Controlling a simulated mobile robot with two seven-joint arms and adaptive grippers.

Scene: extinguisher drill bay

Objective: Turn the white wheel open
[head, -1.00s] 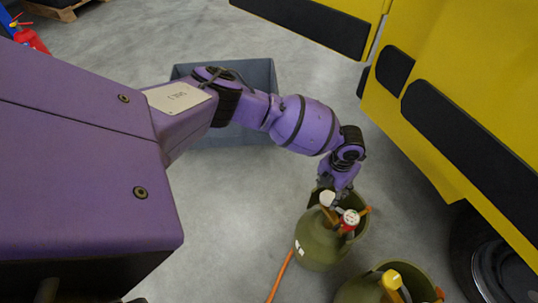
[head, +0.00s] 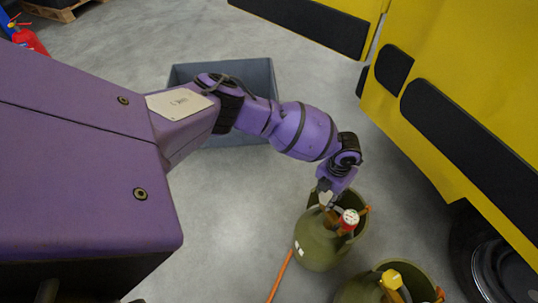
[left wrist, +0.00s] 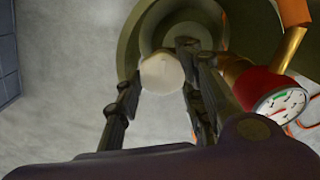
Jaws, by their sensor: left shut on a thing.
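The white wheel (head: 325,198) sits on top of a green gas cylinder (head: 318,248), inside its collar. In the head view the fingers of my left gripper (head: 325,189) partly cover it. In the left wrist view the white wheel (left wrist: 162,74) lies between the fingertips of my left gripper (left wrist: 160,72), one on each side, and they are shut on it. A red-rimmed gauge (head: 349,218) stands close beside the wheel. It also shows at the right of the left wrist view (left wrist: 280,103). My right gripper is not in view.
A second green cylinder with a yellow top (head: 391,280) stands nearer, at the bottom. An orange hose (head: 280,277) runs from the first cylinder. A yellow vehicle (head: 445,130) is at the right. A grey bin (head: 240,137) stands behind my left arm.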

